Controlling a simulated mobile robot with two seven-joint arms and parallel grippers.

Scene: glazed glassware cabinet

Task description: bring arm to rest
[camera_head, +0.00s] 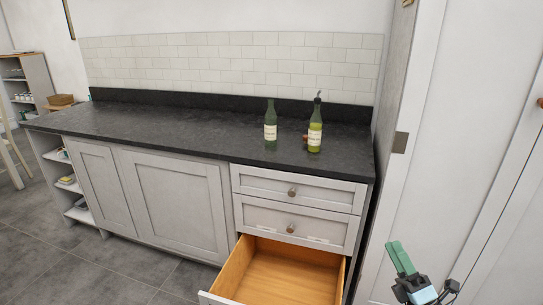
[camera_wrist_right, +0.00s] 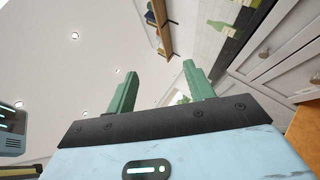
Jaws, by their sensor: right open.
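My right gripper (camera_head: 401,260) shows at the bottom right of the head view, in front of the white panel and to the right of the open drawer. Its green fingers point up. In the right wrist view the two green fingers of this gripper (camera_wrist_right: 158,88) stand apart with nothing between them. The gripper is open and empty, and touches nothing that I can see. My left gripper is in neither view.
The bottom drawer (camera_head: 285,277) is pulled out and looks empty. Two green bottles (camera_head: 270,128) (camera_head: 315,130) stand upright on the dark countertop (camera_head: 170,122). A tall white door panel (camera_head: 440,150) rises at the right. Grey floor (camera_head: 110,268) is free at the left.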

